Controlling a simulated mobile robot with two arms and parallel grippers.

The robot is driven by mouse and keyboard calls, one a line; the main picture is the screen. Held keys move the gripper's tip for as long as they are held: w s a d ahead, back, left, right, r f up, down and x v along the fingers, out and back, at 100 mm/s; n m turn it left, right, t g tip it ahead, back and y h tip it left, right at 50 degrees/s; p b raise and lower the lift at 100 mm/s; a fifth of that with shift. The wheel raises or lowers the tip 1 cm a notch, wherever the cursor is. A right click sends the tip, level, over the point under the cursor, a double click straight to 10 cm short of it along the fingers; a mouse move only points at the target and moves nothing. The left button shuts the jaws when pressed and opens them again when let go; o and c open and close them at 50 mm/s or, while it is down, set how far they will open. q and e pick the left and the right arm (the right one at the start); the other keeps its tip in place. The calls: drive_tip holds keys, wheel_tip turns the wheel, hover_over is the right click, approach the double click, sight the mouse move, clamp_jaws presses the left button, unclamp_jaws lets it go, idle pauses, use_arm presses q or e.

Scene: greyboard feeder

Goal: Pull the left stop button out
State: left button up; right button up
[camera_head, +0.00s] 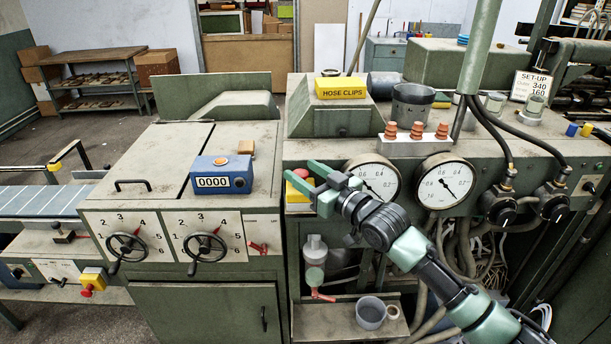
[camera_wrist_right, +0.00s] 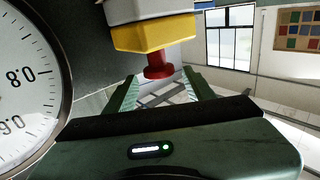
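Two red stop buttons on yellow housings show in the head view. One red button (camera_head: 86,293) on its yellow housing (camera_head: 94,277) sits low at the far left. The other yellow housing (camera_head: 297,194) is on the middle machine, with its red button (camera_head: 301,173) partly hidden by my gripper. My right gripper (camera_head: 300,171) is open at this middle button. In the right wrist view the red button (camera_wrist_right: 158,66) shows beyond and between the open fingertips (camera_wrist_right: 160,84), under its yellow housing (camera_wrist_right: 152,34). I cannot tell whether a finger touches it. My left gripper is not in view.
A pressure gauge (camera_head: 375,181) is close behind my right gripper, with a second gauge (camera_head: 443,183) beside it. A blue counter (camera_head: 221,176) stands on the cabinet to the left. A grey cup (camera_head: 370,313) stands on the shelf below.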

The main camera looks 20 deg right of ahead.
drive_tip(key=shift+s+f, duration=0.1)
drive_tip(key=shift+f, duration=0.1)
drive_tip(key=shift+s+d, duration=0.15)
drive_tip(key=shift+s, duration=0.1)
drive_tip(key=b+v, duration=0.2)
drive_tip(key=v, duration=0.5)
